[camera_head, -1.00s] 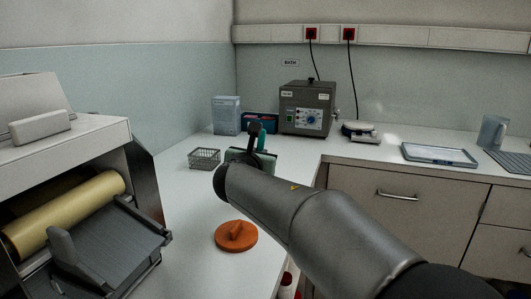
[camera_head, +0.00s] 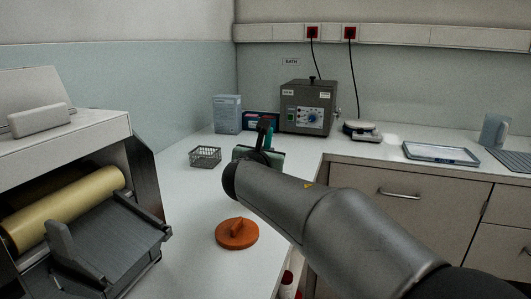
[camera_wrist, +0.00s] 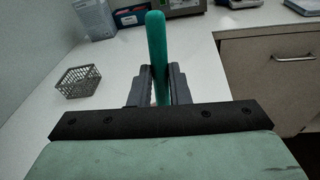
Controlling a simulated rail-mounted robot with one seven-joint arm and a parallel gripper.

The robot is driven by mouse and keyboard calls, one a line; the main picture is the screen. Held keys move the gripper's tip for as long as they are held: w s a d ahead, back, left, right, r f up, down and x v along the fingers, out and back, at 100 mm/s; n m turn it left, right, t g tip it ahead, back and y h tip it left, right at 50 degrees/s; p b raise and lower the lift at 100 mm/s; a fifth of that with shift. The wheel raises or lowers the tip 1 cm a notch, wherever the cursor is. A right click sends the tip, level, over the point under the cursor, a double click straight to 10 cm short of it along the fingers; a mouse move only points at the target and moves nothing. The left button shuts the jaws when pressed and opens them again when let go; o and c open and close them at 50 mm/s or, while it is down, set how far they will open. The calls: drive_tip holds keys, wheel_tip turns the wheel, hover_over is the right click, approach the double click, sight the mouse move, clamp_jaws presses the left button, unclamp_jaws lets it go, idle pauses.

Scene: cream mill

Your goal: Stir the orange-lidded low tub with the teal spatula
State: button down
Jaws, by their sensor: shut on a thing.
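My gripper (camera_wrist: 161,88) is shut on the teal spatula (camera_wrist: 157,45), whose handle stands up between the fingers in the wrist view. In the head view my gripper (camera_head: 264,137) is over the far part of the counter, and a strip of the teal spatula (camera_head: 268,139) shows beside its dark fingers. The spatula's lower end is hidden. An orange lid (camera_head: 237,235) with a raised grip lies flat on the near counter, left of my arm and apart from my gripper. I cannot make out a low tub; my arm covers part of the counter.
A wire basket (camera_head: 205,157) stands left of my gripper. Behind are a pale blue box (camera_head: 227,114), a dark blue box (camera_head: 259,121) and the grey bath unit (camera_head: 307,107). A roller machine (camera_head: 75,205) fills the left. White counter is clear around the lid.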

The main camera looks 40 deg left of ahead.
drive_tip(key=shift+r, duration=0.1)
wheel_tip(320, 180, up, 6)
drive_tip(key=p, duration=0.6)
drive_tip(key=shift+r, duration=0.25)
idle(0.4)
